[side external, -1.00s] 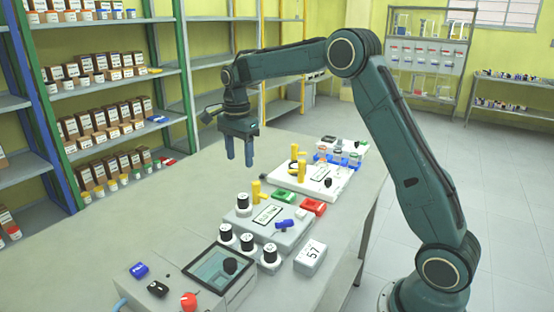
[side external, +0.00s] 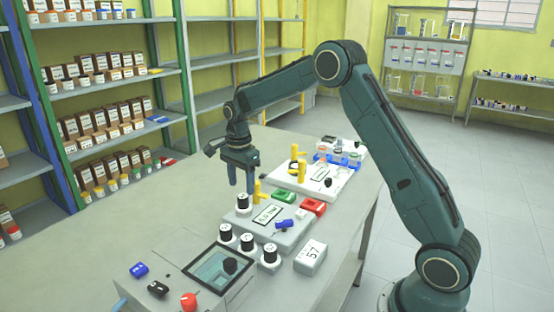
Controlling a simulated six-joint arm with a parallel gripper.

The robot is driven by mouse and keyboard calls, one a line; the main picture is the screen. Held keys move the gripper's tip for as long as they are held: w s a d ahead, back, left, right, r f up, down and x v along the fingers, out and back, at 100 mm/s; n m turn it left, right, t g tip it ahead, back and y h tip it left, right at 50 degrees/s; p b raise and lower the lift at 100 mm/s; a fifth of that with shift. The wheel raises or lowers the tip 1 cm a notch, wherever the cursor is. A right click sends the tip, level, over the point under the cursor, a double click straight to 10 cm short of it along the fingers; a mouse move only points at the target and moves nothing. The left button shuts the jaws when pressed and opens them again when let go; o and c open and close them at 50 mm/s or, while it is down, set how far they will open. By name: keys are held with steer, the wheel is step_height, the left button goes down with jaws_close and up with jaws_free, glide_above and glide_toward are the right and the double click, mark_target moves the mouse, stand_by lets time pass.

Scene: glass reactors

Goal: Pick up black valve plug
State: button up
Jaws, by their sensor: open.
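Several small black pieces could be the black valve plug, and I cannot tell which one it is. One black piece (side external: 158,288) lies at the front left between a blue piece (side external: 139,269) and a red piece (side external: 188,301). My gripper (side external: 241,188) is open and empty, fingers pointing down. In the picture it is just above a black-topped white cylinder (side external: 243,202) and left of a yellow valve (side external: 259,192).
A grey unit (side external: 268,214) carries several black-topped cylinders and a blue handle (side external: 284,225). Red (side external: 313,207) and green (side external: 284,196) pieces and a white box marked 57 (side external: 311,257) stand nearby. The table's left side is bare.

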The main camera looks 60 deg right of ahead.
mark_target(243, 196)
steer(key=shift+f, duration=0.2)
steer(key=shift+f, duration=2.5)
steer(key=c, duration=1)
